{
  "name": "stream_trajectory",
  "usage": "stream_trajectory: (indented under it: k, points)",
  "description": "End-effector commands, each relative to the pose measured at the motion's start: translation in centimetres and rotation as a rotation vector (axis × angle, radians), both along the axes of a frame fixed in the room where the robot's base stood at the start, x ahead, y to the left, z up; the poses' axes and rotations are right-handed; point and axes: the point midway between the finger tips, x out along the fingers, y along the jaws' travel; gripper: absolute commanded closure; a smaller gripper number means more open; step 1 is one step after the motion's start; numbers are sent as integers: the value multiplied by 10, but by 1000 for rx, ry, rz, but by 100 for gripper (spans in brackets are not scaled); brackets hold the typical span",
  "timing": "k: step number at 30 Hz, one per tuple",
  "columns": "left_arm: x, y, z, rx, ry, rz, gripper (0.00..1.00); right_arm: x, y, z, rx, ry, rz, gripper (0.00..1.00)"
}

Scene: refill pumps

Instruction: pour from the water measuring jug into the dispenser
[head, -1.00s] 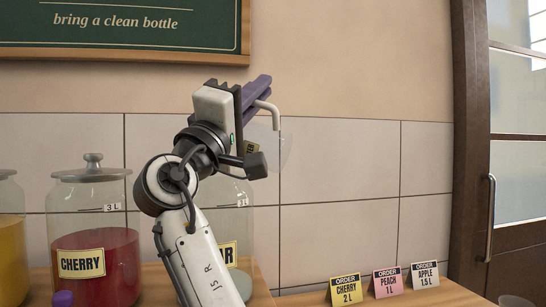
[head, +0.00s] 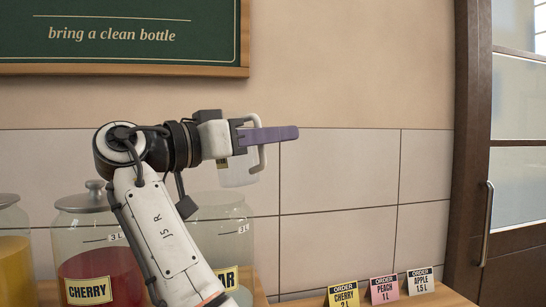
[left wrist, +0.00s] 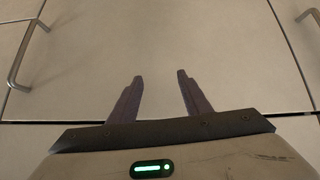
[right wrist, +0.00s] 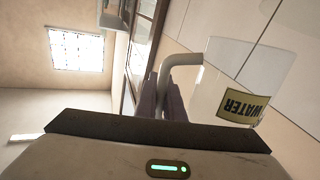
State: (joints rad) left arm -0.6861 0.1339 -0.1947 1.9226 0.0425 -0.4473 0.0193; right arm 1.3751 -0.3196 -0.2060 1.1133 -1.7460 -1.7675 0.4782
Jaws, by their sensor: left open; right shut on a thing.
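My right gripper (head: 284,133) is shut on the pale handle of the water measuring jug (head: 238,175). The jug is clear, hangs beside and partly behind the fingers, and looks empty or holds only clear liquid. Its yellow WATER label shows in the right wrist view (right wrist: 243,105); its exact tilt is hard to tell. My left gripper (left wrist: 160,78) is open and empty, only in the left wrist view.
The lidded CHERRY jar (head: 88,240) and a yellow-filled jar (head: 12,255) stand left on the counter. Order cards (head: 383,289) stand at right. A menu board (head: 120,38) hangs above. Cabinet doors (left wrist: 160,45) with handles face my left gripper.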

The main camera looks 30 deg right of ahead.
Motion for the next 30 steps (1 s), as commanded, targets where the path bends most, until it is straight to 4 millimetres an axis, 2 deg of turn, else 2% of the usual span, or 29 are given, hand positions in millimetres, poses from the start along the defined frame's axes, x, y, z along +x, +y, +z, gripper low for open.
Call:
stream_trajectory:
  k: [5, 19, 30]
  points:
    - [0, 0, -1, 0, 0, 0, 56, -2, -2, 1, 2, -5, 0, 100]
    - [0, 0, -8, 0, 0, 0, 56, -35, -33, 19, 101, -108, 1, 100]
    - [0, 0, -7, 0, 0, 0, 56, -36, -35, 20, 107, -113, 1, 100]
